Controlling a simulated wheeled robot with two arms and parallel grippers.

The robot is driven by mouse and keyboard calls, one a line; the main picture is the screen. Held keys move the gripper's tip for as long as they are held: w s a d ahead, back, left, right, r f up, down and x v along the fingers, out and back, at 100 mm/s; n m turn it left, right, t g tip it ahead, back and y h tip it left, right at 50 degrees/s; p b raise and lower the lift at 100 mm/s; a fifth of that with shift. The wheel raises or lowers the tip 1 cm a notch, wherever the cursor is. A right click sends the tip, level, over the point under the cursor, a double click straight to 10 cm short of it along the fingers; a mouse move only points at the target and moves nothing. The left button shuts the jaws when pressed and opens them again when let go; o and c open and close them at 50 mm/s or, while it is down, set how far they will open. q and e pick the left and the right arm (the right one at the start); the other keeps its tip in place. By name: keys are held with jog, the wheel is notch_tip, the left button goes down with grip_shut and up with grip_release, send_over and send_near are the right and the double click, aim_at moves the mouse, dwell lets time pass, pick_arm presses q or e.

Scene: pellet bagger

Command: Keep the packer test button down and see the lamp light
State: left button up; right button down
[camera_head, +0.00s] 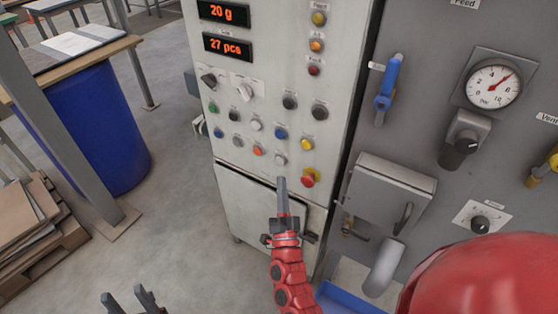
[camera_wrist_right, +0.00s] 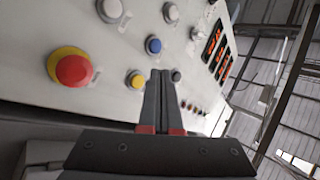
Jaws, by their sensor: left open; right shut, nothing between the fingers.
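The grey control panel (camera_head: 265,85) carries several buttons with labels too small to read, so I cannot tell which is the packer test button. My right gripper (camera_head: 281,181) is shut and empty, pointing up just below a pale button (camera_head: 280,158) in the bottom row. Yellow (camera_head: 319,18), orange (camera_head: 317,45) and red (camera_head: 314,69) lamps sit at the panel's top right; none is clearly lit. My left gripper (camera_head: 130,302) is open and empty at the bottom.
A red emergency-stop knob (camera_head: 309,178) on yellow is close right of my right gripper. Blue (camera_head: 280,132) and yellow (camera_head: 305,143) buttons sit above. A metal chute box (camera_head: 385,190) juts out at right. A blue drum (camera_head: 95,130) and a post stand left; floor between is clear.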

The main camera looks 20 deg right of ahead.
aim_at(280, 161)
jog(key=w+a+f+g+y, duration=0.2)
jog(key=w+a+f+y, duration=0.2)
jog(key=a, duration=0.1)
jog(key=shift+w+a+f, duration=0.15)
jog(key=shift+f, duration=0.25)
jog(key=w+d+b, duration=0.2)
jog(key=w+d, duration=0.3)
jog(key=d, duration=0.2)
jog(key=shift+w, duration=0.2)
dwell(1.8)
jog(key=shift+w+d+b, duration=0.25)
jog(key=shift+d+b, duration=0.1)
jog(key=shift+b, duration=0.2)
